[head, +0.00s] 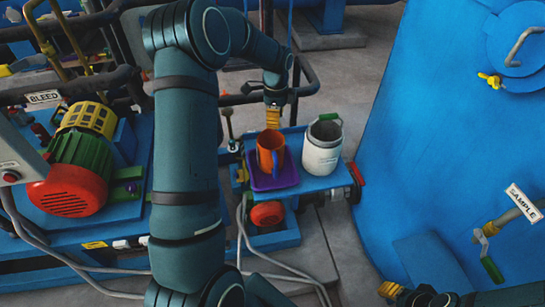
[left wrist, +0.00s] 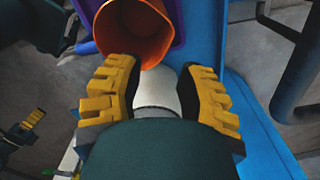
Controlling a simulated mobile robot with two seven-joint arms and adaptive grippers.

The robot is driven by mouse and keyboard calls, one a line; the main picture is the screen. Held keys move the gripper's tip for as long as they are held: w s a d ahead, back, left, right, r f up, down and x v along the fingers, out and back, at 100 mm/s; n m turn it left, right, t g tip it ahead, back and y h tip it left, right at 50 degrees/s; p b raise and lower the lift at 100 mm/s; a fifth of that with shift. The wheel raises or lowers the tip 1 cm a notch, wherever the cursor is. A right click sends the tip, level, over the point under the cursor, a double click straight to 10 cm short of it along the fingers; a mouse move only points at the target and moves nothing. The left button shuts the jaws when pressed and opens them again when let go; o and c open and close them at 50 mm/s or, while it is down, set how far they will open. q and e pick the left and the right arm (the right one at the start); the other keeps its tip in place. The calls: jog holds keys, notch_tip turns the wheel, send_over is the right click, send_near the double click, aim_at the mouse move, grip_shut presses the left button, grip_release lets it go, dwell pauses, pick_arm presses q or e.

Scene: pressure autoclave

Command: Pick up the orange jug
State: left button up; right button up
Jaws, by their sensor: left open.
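The orange jug (head: 266,150) stands upright on a purple tray (head: 285,182) on a small blue stand. My left gripper (head: 272,117) is open and empty, pointing down just above and behind the jug in the head view. In the left wrist view the jug (left wrist: 135,28) shows its open mouth at the top, ahead of the left finger and not between the fingers of the gripper (left wrist: 158,75). A pale rounded surface shows between the fingers; I cannot tell what it belongs to. My right gripper (head: 392,290) is partly visible at the bottom edge.
A white container (head: 321,150) with a green handle stands close to the right of the jug. A large blue vessel (head: 440,150) fills the right side. A red and green motor pump (head: 75,175) is at left. Dark pipes run behind the stand.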

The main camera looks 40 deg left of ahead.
aim_at(274, 135)
pick_arm(q)
notch_tip(274, 135, down, 3)
jog(key=shift+w+r, duration=0.15)
jog(key=shift+a+f, duration=0.15)
jog(key=shift+f, duration=1.3)
jog(key=shift+a+f, duration=0.15)
jog(key=shift+f, duration=1.25)
jog(key=shift+o, duration=0.3)
grip_shut()
